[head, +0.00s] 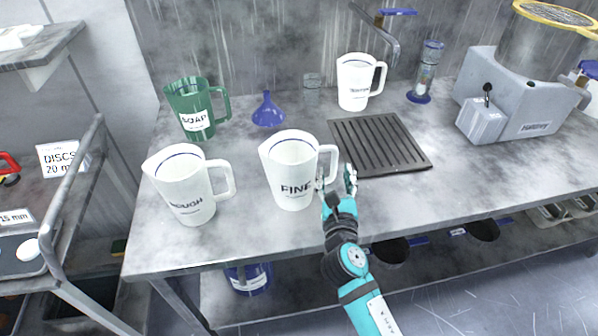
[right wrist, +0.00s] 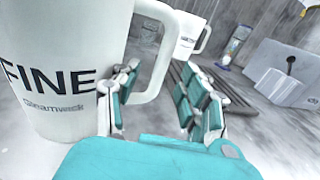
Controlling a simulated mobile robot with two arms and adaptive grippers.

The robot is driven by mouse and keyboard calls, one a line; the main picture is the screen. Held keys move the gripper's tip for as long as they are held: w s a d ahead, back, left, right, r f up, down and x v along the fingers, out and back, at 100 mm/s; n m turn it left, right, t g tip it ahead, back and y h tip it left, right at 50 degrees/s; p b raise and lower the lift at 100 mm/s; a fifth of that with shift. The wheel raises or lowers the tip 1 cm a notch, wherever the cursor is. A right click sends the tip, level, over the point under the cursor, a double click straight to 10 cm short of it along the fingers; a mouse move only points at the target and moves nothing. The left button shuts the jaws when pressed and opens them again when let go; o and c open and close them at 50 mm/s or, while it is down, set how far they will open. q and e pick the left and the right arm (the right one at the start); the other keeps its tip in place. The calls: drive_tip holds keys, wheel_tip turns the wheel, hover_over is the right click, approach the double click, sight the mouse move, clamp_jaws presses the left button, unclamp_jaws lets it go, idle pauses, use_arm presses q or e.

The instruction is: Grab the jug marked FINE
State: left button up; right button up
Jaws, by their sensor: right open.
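The white jug marked FINE (head: 290,172) stands upright near the front middle of the metal table, its handle to the right. My right gripper (head: 338,182) is open at the handle side of this jug. In the right wrist view the FINE jug (right wrist: 60,70) fills the left, and its handle reaches over between the two fingers of my right gripper (right wrist: 155,100). One finger shows on each side of the handle; whether they touch it I cannot tell. My left gripper is not in view.
A white jug marked ROUGH (head: 187,185) stands to the left. A green SOAP jug (head: 193,108), a blue funnel (head: 268,110) and another white jug (head: 356,82) stand behind. A dark ribbed mat (head: 380,143) lies right of the gripper, with a grey machine (head: 520,105) farther right.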

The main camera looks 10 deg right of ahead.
sight(334, 168)
drive_tip(key=w, duration=0.3)
drive_tip(key=shift+w+d, duration=0.35)
drive_tip(key=shift+w, duration=0.05)
clamp_jaws()
drive_tip(key=shift+r, duration=0.1)
